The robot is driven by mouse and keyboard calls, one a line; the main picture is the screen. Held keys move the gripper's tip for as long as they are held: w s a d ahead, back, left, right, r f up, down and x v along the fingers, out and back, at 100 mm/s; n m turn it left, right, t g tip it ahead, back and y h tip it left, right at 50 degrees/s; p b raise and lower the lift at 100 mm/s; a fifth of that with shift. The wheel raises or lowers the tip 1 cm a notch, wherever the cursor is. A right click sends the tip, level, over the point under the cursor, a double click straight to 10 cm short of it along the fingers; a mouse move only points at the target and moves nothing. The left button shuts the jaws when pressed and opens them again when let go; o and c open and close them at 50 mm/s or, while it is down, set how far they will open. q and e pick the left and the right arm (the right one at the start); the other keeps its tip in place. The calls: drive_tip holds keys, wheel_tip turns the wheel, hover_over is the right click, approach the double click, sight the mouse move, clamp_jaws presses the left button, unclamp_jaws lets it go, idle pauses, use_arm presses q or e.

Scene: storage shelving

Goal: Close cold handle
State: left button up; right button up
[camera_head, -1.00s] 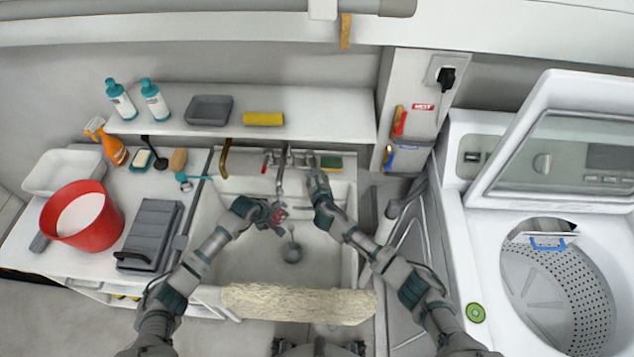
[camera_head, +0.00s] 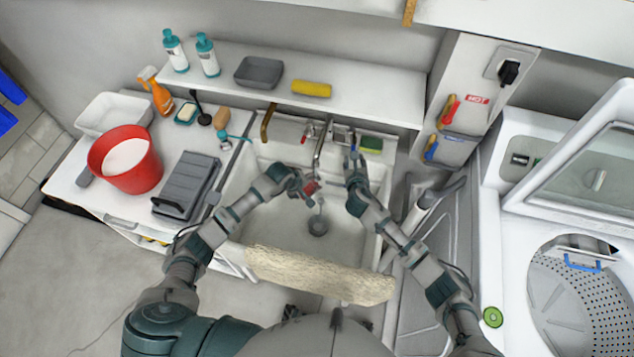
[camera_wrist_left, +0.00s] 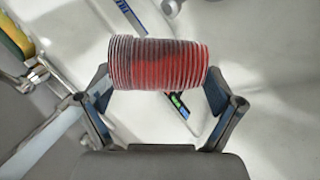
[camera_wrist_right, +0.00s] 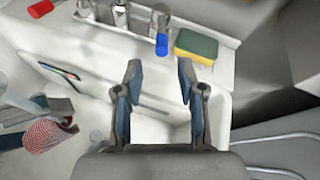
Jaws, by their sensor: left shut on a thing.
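A small blue faucet handle (camera_wrist_right: 162,44) stands at the sink's back ledge in the right wrist view, left of a green-yellow sponge (camera_wrist_right: 196,44). My right gripper (camera_wrist_right: 160,82) is open and empty in front of the blue handle, apart from it. In the head view this gripper (camera_head: 353,168) is over the right side of the sink and partly hides the handle. My left gripper (camera_head: 303,190) is shut on a red ribbed cylinder (camera_wrist_left: 158,63) near the faucet. Its striped side also shows in the right wrist view (camera_wrist_right: 48,135). A red faucet handle (camera_wrist_right: 40,8) is further left.
The faucet spout (camera_head: 319,152) stands between my grippers. A wall panel (camera_head: 478,75) carries a HOT label (camera_head: 477,99) and blue and red items. A shelf (camera_head: 370,95) runs behind the sink. A washing machine (camera_head: 520,240) stands right.

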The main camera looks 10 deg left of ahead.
sight(353, 147)
drive_tip(key=w+f+n, duration=0.1)
drive_tip(key=w+n, duration=0.1)
drive_tip(key=n, duration=0.8)
drive_tip(key=w+a+n, duration=0.1)
drive_tip(key=w+n, duration=0.2)
drive_tip(key=n, duration=0.8)
drive_tip(key=w+f+n+y, duration=0.1)
drive_tip(key=w+n, duration=0.1)
drive_tip(key=n, duration=0.9)
drive_tip(key=shift+w+a+f, duration=0.2)
drive_tip(key=shift+f, duration=0.1)
